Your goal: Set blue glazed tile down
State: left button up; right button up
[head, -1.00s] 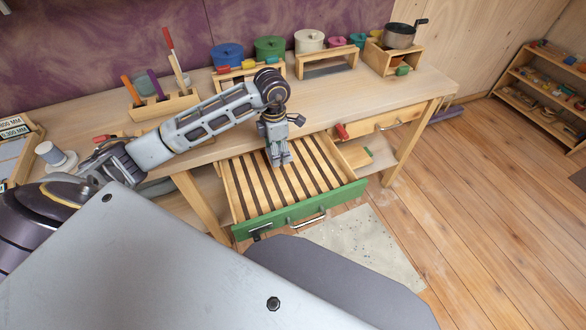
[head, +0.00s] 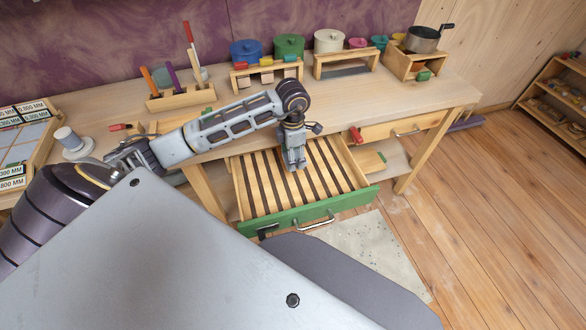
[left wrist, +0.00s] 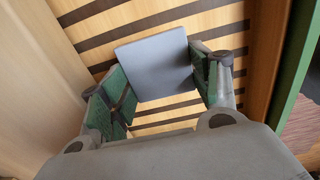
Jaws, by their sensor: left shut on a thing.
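The tile (left wrist: 154,66) shows in the left wrist view as a flat, square, dull blue-grey plate. My left gripper (head: 295,168) is over the open drawer, and in the left wrist view its green-padded fingers (left wrist: 160,92) stand either side of the tile and hold it. The drawer (head: 262,195) is pulled out, with a green front and a pale bottom crossed by dark strips. I cannot tell whether the tile touches the drawer bottom. The tile is not distinguishable in the head view. My right gripper is not in view.
The workbench (head: 350,97) carries lidded pots, a wooden tool holder (head: 180,98) and a grinder (head: 423,40). A second drawer (head: 400,127) is right of the open one. A speckled mat (head: 375,255) lies on the floor. The drawer bottom around my gripper looks clear.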

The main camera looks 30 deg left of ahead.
aim_at(293, 173)
pick_arm(q)
jog(key=shift+f, duration=1.45)
jog(key=shift+f, duration=0.1)
jog(key=shift+f, duration=1.75)
jog(key=shift+f, duration=0.15)
jog(key=o, duration=1.1)
notch_tip(293, 173, up, 12)
jog(key=shift+r, duration=0.15)
